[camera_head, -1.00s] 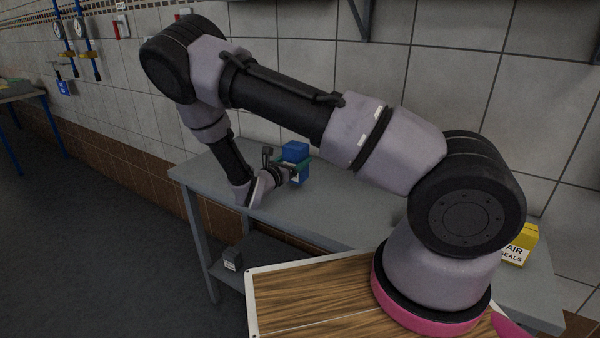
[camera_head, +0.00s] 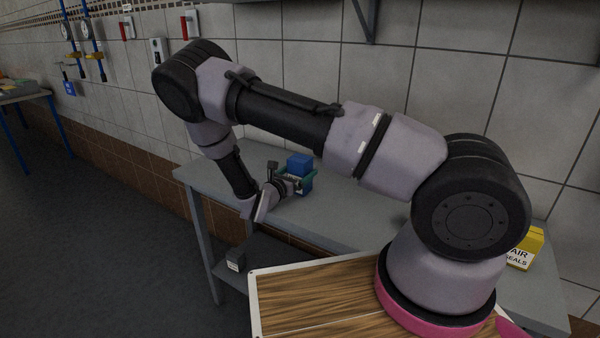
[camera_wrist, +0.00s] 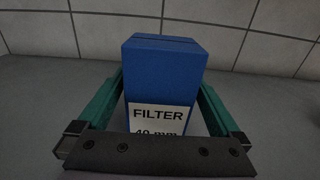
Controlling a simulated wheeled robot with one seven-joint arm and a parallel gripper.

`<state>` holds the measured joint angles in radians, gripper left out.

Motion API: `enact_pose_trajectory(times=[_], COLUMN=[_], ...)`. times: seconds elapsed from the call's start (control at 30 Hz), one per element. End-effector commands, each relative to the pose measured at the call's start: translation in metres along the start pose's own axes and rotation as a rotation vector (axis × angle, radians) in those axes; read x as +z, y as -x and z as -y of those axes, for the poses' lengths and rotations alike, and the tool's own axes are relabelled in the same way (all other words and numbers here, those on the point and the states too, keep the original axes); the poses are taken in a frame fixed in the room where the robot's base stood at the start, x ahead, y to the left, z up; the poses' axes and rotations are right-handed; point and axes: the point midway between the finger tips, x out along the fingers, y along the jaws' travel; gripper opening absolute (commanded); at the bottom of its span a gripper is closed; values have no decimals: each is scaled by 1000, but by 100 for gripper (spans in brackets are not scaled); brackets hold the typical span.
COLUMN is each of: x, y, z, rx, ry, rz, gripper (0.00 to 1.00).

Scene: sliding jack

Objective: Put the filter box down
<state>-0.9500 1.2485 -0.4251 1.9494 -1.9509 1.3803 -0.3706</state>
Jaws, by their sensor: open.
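The blue filter box (camera_head: 299,165) stands upright on the grey table (camera_head: 330,212). In the wrist view the filter box (camera_wrist: 163,75) shows its white label reading "FILTER", with the lower line partly cut off by the gripper body. My gripper (camera_head: 305,180) is open, with one green finger on each side of the box. In the wrist view my gripper (camera_wrist: 163,100) shows narrow gaps between the fingers and the box sides. The box's lower edge is hidden behind the gripper body.
A yellow seals box (camera_head: 525,248) stands at the table's right end, past my arm. A small dark box (camera_head: 236,260) sits on the lower shelf. The tiled wall (camera_head: 290,90) runs close behind the table. Table surface between the two boxes looks clear.

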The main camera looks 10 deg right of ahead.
Motion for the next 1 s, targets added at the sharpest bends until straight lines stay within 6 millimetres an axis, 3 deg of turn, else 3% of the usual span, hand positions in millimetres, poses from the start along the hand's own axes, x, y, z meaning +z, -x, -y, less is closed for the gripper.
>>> enact_pose_trajectory(times=[0.17,0.4,0.6,0.77,1.0], x=[1,1,1,1,1], y=[20,72,106,118,120], z=[-1,-1,0,0,0], rx=[2,3,1,0,-1], ry=[-1,0,-1,0,0], rz=[-1,0,1,0,0], gripper=[100,100,100,100,100])
